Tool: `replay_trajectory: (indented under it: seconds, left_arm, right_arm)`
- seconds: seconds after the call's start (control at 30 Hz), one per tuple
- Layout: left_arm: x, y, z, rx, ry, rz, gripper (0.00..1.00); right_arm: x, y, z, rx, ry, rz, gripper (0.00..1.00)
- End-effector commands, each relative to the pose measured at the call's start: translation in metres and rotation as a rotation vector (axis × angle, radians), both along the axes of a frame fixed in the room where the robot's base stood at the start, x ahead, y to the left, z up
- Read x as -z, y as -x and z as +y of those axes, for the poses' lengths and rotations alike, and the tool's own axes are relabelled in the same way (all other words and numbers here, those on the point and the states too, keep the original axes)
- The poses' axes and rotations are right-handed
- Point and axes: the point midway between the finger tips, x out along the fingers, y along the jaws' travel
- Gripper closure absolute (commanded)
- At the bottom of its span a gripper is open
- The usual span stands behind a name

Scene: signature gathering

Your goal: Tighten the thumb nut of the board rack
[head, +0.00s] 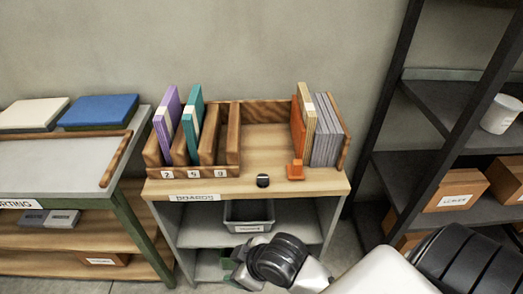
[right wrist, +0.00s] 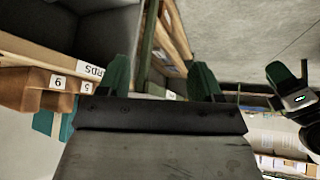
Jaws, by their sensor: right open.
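The wooden board rack (head: 264,110) stands on the table, with purple and teal boards in its numbered left slots. An orange panel with an orange foot (head: 295,172) stands before the boards at its right. A small black knob (head: 262,181), perhaps the thumb nut, sits at the table's front edge; its thread is not visible. My right gripper (head: 238,276) is low in front of the table, below and apart from the knob. In the right wrist view its green fingers (right wrist: 162,80) are apart with nothing between them. What looks like my left gripper (right wrist: 290,78) shows at the right there.
The table (head: 245,187) has a grey bin (head: 249,215) on the shelf beneath. A sorting table (head: 70,160) stands close at left. A dark shelf unit (head: 440,160) with cardboard boxes stands at right. The tabletop around the knob is mostly clear.

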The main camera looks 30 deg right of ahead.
Motion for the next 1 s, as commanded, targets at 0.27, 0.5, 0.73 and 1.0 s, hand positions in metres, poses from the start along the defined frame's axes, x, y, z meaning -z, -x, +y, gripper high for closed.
replay_trajectory:
  seconds: [0.27, 0.5, 0.73, 1.0]
  left_arm:
    - [0.120, 0.054, 0.014, -0.008, -0.056, 0.303, 0.47]
    - [0.221, 0.108, 0.022, 0.002, -0.067, 0.368, 0.47]
    - [0.287, 0.177, 0.035, 0.012, -0.075, 0.411, 0.47]
    - [0.313, 0.226, 0.045, 0.019, -0.080, 0.432, 0.47]
  right_arm:
    - [-0.019, -0.045, 0.001, -0.573, 0.280, 0.160, 0.35]
    - [-0.033, -0.106, -0.046, -0.897, 0.464, 0.221, 0.35]
    - [-0.077, -0.161, -0.126, -1.044, 0.561, 0.294, 0.35]
    - [-0.118, -0.186, -0.183, -1.083, 0.568, 0.322, 0.35]
